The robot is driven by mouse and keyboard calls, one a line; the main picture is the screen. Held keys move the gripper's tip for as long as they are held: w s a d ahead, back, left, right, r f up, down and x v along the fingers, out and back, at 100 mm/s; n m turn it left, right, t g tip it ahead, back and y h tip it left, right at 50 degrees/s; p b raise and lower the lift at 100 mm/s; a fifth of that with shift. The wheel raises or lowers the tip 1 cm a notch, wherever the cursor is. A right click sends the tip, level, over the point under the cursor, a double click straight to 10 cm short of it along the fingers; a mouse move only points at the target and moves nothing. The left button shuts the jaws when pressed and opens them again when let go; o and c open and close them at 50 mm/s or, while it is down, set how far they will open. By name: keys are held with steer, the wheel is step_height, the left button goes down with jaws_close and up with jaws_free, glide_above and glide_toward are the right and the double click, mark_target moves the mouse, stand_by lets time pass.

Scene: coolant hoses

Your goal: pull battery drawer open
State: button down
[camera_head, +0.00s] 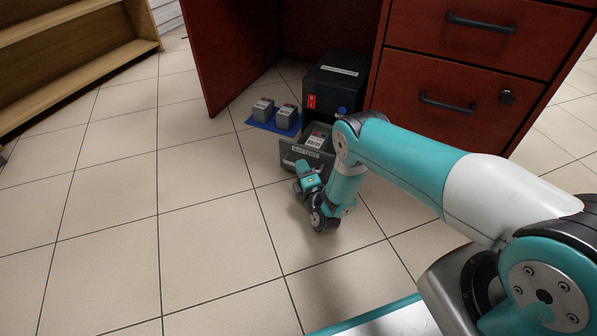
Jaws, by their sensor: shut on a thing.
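The battery drawer (285,150) is a grey drawer with a "BATTERY" label, low on the front of a black box (338,78) on the floor. It is pulled out toward me, and a grey battery (318,137) shows inside it. My gripper (301,168) is at the drawer's front, below the label, and shut on the drawer's handle. The handle and my fingertips are small and mostly hidden by my wrist.
A blue mat (262,126) with two grey batteries (286,117) lies left of the drawer. A red desk (445,95) with handled drawers stands behind and right. A wooden shelf (75,45) is far left. The tiled floor at left is clear.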

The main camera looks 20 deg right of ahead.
steer(key=c, duration=1.2)
jaws_free()
steer(key=shift+a, duration=0.1)
steer(key=shift+o, duration=0.2)
steer(key=shift+s, duration=0.1)
steer(key=shift+s+p, duration=0.25)
steer(key=shift+p, duration=0.05)
steer(key=s+p, duration=0.3)
steer(key=s, duration=0.2)
steer(key=s+f+p, duration=0.1)
steer(key=s+p, duration=0.3)
steer(key=s, duration=0.1)
steer(key=s+d+p, duration=0.1)
steer(key=s+p, duration=0.3)
steer(key=s, duration=0.1)
steer(key=shift+s+f, duration=0.35)
steer(key=shift+f, duration=0.05)
steer(key=shift+s+f, duration=0.25)
steer(key=shift+s, duration=0.2)
